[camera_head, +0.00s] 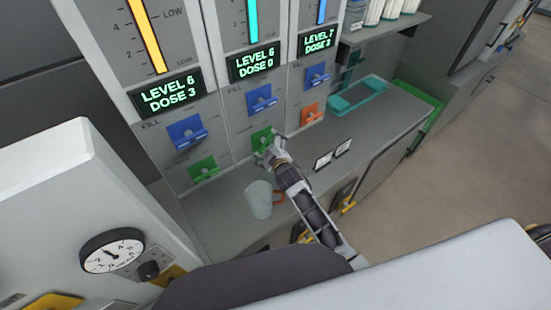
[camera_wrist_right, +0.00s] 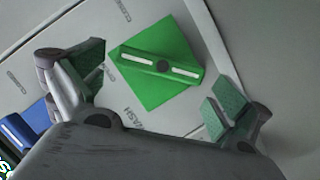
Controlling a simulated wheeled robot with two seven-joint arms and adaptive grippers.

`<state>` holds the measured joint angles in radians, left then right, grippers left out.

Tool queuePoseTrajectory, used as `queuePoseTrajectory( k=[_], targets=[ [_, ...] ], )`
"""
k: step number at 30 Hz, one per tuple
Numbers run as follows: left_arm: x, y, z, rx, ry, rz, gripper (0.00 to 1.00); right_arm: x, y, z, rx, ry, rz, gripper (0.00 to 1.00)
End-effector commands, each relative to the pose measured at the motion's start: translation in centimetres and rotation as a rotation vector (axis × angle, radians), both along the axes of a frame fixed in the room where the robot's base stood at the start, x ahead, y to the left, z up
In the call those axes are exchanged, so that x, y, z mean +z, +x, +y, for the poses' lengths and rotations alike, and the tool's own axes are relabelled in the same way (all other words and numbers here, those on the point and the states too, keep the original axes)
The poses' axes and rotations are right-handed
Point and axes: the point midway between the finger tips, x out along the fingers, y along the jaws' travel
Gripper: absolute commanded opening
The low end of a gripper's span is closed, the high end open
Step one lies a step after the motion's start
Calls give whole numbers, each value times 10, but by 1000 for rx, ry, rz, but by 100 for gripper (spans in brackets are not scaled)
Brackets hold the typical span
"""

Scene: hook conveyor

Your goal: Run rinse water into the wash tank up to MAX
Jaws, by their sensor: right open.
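Three tank panels stand side by side, each with a gauge, a lit display and two levers. The middle panel has a teal gauge (camera_head: 252,22) and a display (camera_head: 254,63) reading LEVEL 6, DOSE 0. Its blue lever (camera_head: 262,99) is above a green lever (camera_head: 262,136). My right gripper (camera_head: 269,152) is at that green lever, partly covering it. My left gripper is not in view.
A translucent jug (camera_head: 258,199) with an orange handle stands on the counter (camera_head: 222,205) below, close left of my right arm. The left panel has a yellow gauge (camera_head: 146,35), the right a blue one (camera_head: 321,10). A teal tray (camera_head: 357,95) lies at right. A dial (camera_head: 111,253) is lower left.

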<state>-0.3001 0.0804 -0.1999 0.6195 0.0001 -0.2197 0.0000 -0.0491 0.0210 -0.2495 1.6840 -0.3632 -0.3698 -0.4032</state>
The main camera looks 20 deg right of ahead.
Motion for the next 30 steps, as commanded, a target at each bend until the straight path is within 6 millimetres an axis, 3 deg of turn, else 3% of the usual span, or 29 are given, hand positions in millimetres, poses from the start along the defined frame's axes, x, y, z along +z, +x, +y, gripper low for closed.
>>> queuePoseTrajectory(
  k=[30],
  targets=[
    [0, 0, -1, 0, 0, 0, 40, 26, -89, -9, 1, 0, 1, 100]
  ],
)
